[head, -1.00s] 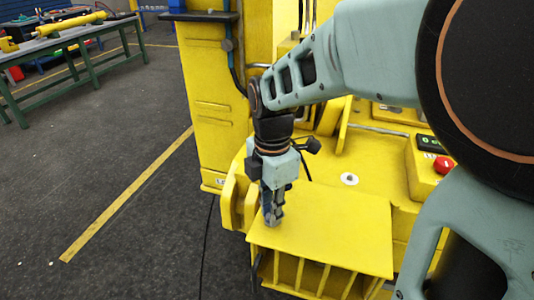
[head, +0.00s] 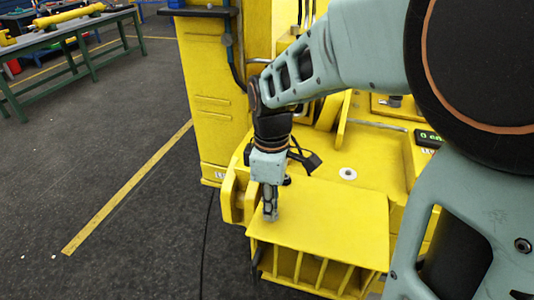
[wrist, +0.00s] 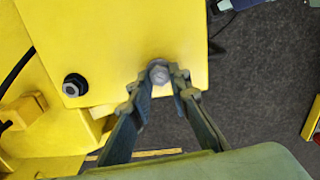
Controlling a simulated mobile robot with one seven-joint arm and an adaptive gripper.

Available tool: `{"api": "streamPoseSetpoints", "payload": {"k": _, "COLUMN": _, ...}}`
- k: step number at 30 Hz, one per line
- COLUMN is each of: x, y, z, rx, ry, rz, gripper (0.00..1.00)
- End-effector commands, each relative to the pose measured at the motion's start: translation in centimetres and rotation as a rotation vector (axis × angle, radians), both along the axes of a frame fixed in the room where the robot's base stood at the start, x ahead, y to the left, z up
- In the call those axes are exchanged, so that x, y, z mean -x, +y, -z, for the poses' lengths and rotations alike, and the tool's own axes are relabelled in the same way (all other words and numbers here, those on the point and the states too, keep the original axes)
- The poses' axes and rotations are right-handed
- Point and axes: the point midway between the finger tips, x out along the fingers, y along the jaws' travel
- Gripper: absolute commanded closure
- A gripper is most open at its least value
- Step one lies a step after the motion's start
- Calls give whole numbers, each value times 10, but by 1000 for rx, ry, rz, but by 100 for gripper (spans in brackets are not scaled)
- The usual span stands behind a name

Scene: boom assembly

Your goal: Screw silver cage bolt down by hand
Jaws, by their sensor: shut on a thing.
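The silver cage bolt (wrist: 158,71) shows a light grey hex head in the wrist view, near the edge of a yellow plate (wrist: 115,45). My gripper (head: 270,216) points down at the left part of the yellow box top (head: 335,222) in the head view. In the wrist view its two fingers (wrist: 165,80) are shut on the bolt head, one on each side. The bolt's shank is hidden, so I cannot tell how deep it sits. In the head view the bolt is too small to make out.
A second bolt with a dark rim (wrist: 75,86) sits left on the plate in the wrist view. A yellow column (head: 208,100) stands behind my gripper. A green-legged table (head: 72,45) is at the far left. The dark floor (head: 90,150) at left is clear.

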Motion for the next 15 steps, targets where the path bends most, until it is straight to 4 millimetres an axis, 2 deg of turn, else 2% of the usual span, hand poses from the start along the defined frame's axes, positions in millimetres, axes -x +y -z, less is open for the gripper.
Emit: {"api": "streamPoseSetpoints", "payload": {"k": 15, "x": -2, "y": 0, "z": -3, "rx": -1, "ry": -5, "rz": 488, "gripper": 100}}
